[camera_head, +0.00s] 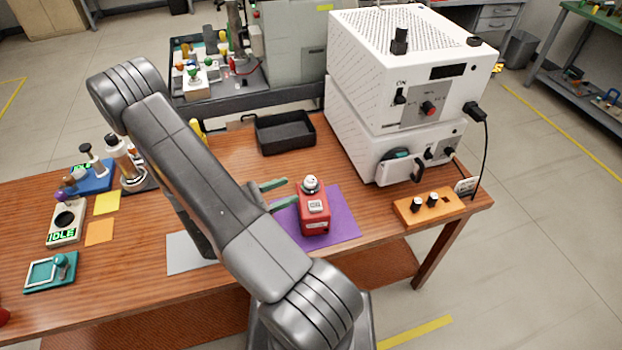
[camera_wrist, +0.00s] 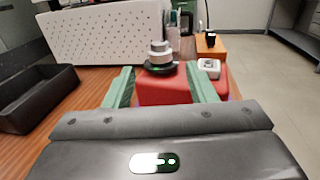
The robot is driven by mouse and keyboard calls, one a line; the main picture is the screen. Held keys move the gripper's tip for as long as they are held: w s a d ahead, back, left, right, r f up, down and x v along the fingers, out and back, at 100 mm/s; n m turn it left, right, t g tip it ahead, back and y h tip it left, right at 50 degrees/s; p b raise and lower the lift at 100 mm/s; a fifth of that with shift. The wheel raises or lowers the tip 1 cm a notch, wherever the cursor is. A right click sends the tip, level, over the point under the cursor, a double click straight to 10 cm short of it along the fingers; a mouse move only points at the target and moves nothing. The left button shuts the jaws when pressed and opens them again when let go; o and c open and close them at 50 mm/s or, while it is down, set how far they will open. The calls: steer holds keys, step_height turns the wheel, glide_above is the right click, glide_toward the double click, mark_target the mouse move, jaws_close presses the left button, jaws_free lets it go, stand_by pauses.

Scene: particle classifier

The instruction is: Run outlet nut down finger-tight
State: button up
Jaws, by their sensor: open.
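The outlet nut seems to be the small white and grey ribbed fitting (camera_head: 310,184) on top of a red box-shaped unit (camera_head: 313,222). The unit stands on a purple mat (camera_head: 345,228) on the wooden bench. In the wrist view the fitting (camera_wrist: 159,55) has a dark collar under it and stands upright on the red unit (camera_wrist: 180,85). My gripper (camera_head: 276,194) is open, its two green fingers level and just left of the fitting. In the wrist view my gripper's fingers (camera_wrist: 160,85) are apart, with the fitting between and beyond them, not touching.
A black open tray (camera_head: 285,133) lies behind on the bench. A large white stacked instrument (camera_head: 400,95) stands at the back right. Small devices (camera_head: 65,220) stand at the left.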

mark_target(310, 181)
steer(key=shift+p+x, duration=0.8)
steer(key=shift+x, duration=3.25)
steer(key=shift+c, duration=0.4)
steer(key=c, duration=0.9)
steer(key=shift+o, duration=0.2)
steer(key=shift+m+g+b, duration=0.3)
steer(key=shift+g+b, duration=0.05)
steer(key=shift+g, duration=0.05)
steer(key=m+g+h+b, duration=0.1)
steer(key=g, duration=0.1)
steer(key=m+g+b, duration=0.1)
steer(key=m+g, duration=0.1)
steer(key=shift+w+f+h, duration=0.1)
steer(key=shift+f+h, duration=0.05)
steer(key=shift+h, duration=0.25)
steer(key=m+g+b, duration=0.2)
steer(key=m+g, duration=0.1)
steer(key=g, duration=0.3)
steer(key=shift+m+g+y+b, duration=0.4)
steer(key=shift+m+g, duration=0.9)
steer(key=shift+g, duration=0.3)
steer(key=shift+r, duration=0.2)
